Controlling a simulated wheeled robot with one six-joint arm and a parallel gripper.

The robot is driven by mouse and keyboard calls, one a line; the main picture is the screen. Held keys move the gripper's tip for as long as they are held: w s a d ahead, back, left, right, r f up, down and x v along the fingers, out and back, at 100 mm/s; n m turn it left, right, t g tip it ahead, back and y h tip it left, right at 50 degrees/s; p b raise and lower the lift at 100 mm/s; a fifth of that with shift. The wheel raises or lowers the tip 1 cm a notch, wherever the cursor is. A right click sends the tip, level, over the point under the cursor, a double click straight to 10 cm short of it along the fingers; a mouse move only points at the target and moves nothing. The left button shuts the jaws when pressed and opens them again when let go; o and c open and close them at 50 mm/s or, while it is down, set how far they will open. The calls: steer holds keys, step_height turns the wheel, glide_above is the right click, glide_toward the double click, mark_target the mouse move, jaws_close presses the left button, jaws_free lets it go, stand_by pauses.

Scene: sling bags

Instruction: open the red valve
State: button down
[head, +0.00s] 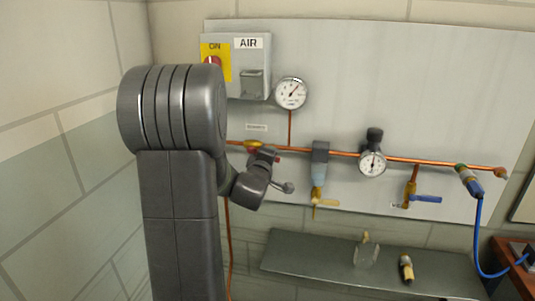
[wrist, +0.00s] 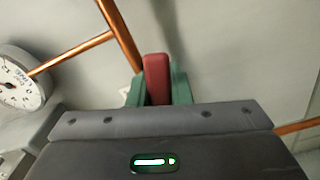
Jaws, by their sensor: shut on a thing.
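The red valve's handle (wrist: 156,72) stands between the two green fingers of my gripper (wrist: 158,90) in the wrist view. My gripper is shut on it. In the head view my gripper (head: 264,157) is at the copper pipe, just below the brass valve body (head: 253,144). Only a little red shows there, and most of the handle is hidden by my gripper. In the wrist view the handle's far end sticks up past the fingers, close to the copper pipe (wrist: 118,32); the valve body is out of sight there.
A pressure gauge (head: 291,93) and the AIR switch box (head: 241,65) are above on the grey panel (head: 400,80). To the right along the pipe are a filter unit (head: 319,165), another gauge (head: 372,163) and a blue-handled valve (head: 424,198). A shelf (head: 310,257) juts out below.

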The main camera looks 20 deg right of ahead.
steer(key=shift+d+r+n+p, duration=0.1)
steer(key=shift+r+n+p, duration=0.3)
steer(key=shift+n, duration=0.35)
steer(key=shift+r+n+p, duration=0.35)
steer(key=shift+n, duration=0.4)
steer(key=c, duration=1.3)
jaws_free()
steer(key=shift+r, duration=0.1)
steer(key=shift+s, duration=0.1)
steer(key=b+v, duration=0.2)
steer(key=v, duration=1.1)
steer(key=shift+s+a, duration=0.3)
steer(key=p+x, duration=0.2)
steer(key=x, duration=1.2)
